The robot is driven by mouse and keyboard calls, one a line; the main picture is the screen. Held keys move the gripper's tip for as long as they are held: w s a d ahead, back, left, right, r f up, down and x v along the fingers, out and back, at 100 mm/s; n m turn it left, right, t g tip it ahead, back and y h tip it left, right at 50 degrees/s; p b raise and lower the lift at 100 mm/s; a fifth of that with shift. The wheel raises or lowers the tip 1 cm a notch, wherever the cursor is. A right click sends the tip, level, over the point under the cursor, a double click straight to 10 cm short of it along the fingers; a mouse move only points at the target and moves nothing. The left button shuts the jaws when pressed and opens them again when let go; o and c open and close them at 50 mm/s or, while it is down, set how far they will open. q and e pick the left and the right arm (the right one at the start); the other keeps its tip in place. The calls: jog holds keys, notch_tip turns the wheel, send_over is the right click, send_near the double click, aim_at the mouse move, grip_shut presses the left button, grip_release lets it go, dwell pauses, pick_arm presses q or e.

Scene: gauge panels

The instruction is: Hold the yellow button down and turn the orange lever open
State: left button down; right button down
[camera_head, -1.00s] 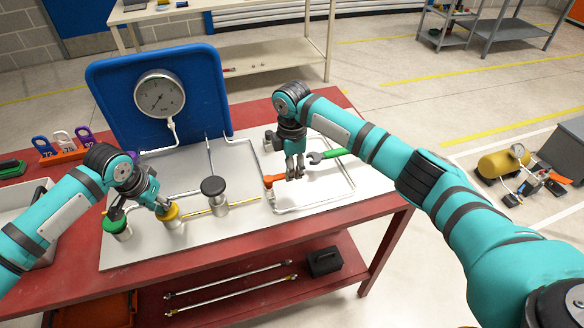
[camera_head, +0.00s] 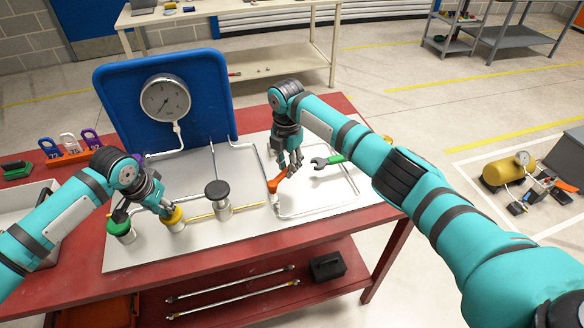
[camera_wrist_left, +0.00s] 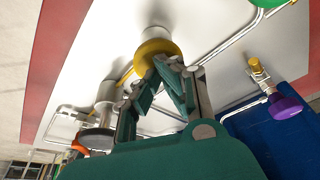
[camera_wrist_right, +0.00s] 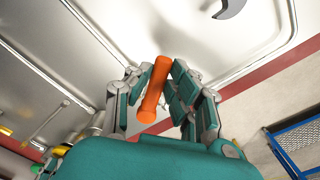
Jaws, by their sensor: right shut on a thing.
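The yellow button (camera_head: 173,222) is a round yellow cap on a white post, on the grey panel (camera_head: 150,258). My left gripper (camera_head: 166,211) has its fingertips together on top of the button; the left wrist view also shows the yellow cap (camera_wrist_left: 155,50) right at the tips. Whether the button is pushed down cannot be told. The orange lever (camera_head: 276,184) is on the pipe to the right and slants up and back to the right. My right gripper (camera_head: 291,166) is shut on its end; in the right wrist view the orange handle (camera_wrist_right: 155,92) lies between the fingers.
A green button (camera_head: 120,224) stands just left of the yellow one. A black knob (camera_head: 217,190) stands between my grippers. A wrench (camera_head: 328,162) lies right of the lever. A round gauge (camera_head: 165,98) on a blue board (camera_head: 205,75) stands behind.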

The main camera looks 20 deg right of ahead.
pick_arm(q)
jog(key=shift+f, duration=0.1)
pick_arm(e)
jog(key=w+a+n, duration=0.1)
jog(key=n, duration=0.1)
jog(key=shift+w+a+n, duration=0.1)
jog(key=shift+a+n, duration=0.05)
jog(key=shift+n, duration=0.25)
jog(key=n, duration=0.1)
jog(key=w+a+n, duration=0.1)
jog(key=shift+a+n, duration=0.15)
jog(key=shift+n, duration=0.25)
jog(key=n, duration=0.1)
jog(key=a+n, duration=0.1)
jog(key=n, duration=0.1)
jog(key=shift+w+a, duration=0.2)
jog(key=shift+a, duration=0.1)
jog(key=shift+a+n, duration=0.6)
jog(key=shift+n, duration=0.5)
jog(key=c, duration=1.2)
grip_release()
jog(key=shift+r, duration=0.1)
